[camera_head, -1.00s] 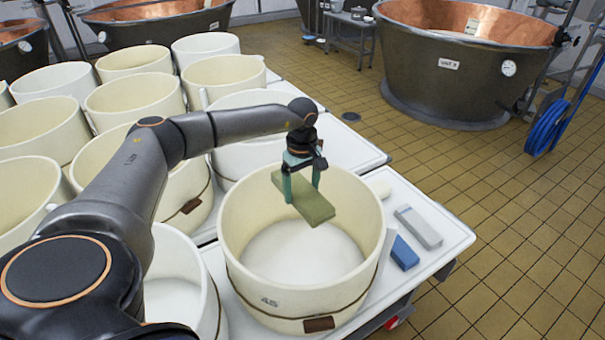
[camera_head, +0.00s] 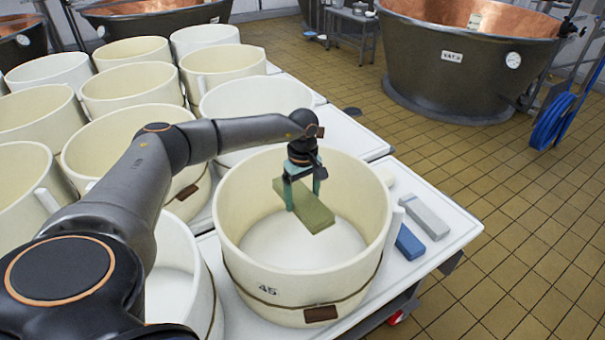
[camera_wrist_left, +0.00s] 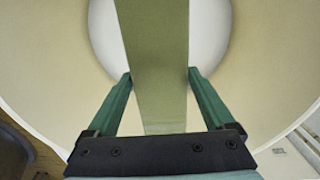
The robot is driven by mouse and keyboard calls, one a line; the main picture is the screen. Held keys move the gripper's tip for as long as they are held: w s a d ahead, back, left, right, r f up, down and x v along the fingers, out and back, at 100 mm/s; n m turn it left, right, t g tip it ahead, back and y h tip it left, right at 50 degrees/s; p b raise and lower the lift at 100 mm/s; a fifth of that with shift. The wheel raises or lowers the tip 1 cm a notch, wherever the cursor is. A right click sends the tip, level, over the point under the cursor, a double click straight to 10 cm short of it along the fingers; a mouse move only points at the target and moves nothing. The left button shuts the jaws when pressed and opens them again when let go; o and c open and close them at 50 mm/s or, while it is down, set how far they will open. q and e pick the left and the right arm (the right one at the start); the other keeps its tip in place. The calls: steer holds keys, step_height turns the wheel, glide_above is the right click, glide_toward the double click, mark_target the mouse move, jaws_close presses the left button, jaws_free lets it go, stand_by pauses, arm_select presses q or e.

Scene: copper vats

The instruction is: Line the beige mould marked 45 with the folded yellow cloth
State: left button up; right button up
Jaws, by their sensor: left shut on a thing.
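The beige mould marked 45 (camera_head: 262,268) stands upright on a white table, open at the top with a pale floor inside. My left gripper (camera_head: 304,200) points down over the mould's opening and is shut on the folded yellow cloth (camera_head: 316,217). The cloth is a flat olive-yellow strip, tilted in the head view. In the left wrist view the cloth (camera_wrist_left: 158,60) runs between the two green fingers, with the mould's pale floor (camera_wrist_left: 102,35) and beige wall (camera_wrist_left: 50,60) around it. My right gripper is not in view.
Several other beige and white moulds crowd the left. A copper-lined vat (camera_head: 450,70) stands behind, with tiled floor between.

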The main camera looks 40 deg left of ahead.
arm_select(q)
step_height(320, 180, down, 2)
steer(key=shift+f+b, duration=0.1)
steer(key=shift+b, duration=0.5)
arm_select(e)
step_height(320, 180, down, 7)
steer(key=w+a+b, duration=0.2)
steer(key=b, duration=0.9)
arm_select(q)
step_height(320, 180, down, 16)
steer(key=shift+r+b, duration=0.1)
steer(key=shift+b, duration=0.3)
steer(key=shift+f+b, duration=0.55)
steer(key=shift+f, duration=0.25)
steer(key=shift+f+b, duration=0.65)
steer(key=shift+f, duration=0.15)
steer(key=shift+f+b, duration=0.3)
steer(key=shift+f, duration=0.1)
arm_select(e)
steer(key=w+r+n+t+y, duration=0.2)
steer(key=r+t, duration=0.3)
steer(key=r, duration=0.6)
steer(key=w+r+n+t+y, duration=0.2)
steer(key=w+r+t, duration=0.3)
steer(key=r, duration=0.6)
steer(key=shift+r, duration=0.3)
